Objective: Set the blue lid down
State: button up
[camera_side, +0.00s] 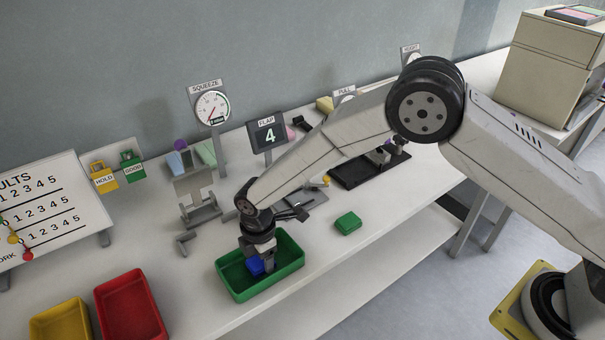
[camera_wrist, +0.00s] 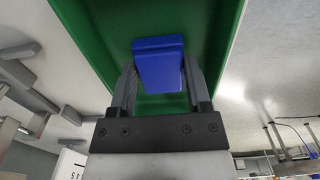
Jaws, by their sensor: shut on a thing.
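The blue lid (camera_side: 256,266) is a small blue block-like piece, low inside the green tray (camera_side: 240,294). In the wrist view the blue lid (camera_wrist: 159,64) sits between the two grey fingers, with the green tray (camera_wrist: 97,35) behind it. My gripper (camera_side: 262,262) points down into the tray and is shut on the blue lid; in the wrist view my gripper (camera_wrist: 160,85) has a finger on each side of it. I cannot tell whether the lid touches the tray floor.
A red tray (camera_side: 131,306) and a yellow tray (camera_side: 60,322) stand to the left. A green block (camera_side: 348,222) lies right of the green tray. A grey stand (camera_side: 199,200), a squeeze gauge (camera_side: 212,107) and a flap display (camera_side: 267,134) stand behind. The bench front (camera_side: 350,265) is clear.

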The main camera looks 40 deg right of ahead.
jog(key=shift+f, duration=0.2)
jog(key=o, duration=1.2)
jog(key=shift+o, duration=0.2)
jog(key=shift+r, duration=0.25)
notch_tip(320, 180, up, 12)
jog(key=shift+d, duration=0.1)
jog(key=s+d+r+m+t, duration=0.1)
jog(key=s+d+m, duration=0.7)
jog(key=d, duration=0.5)
jog(key=s+d+r+m+t, duration=0.1)
jog(key=s+d+r+m, duration=0.1)
jog(key=s+d+m, duration=0.7)
jog(key=d+m, duration=0.1)
jog(key=d, duration=0.3)
jog(key=shift+s+t, duration=0.3)
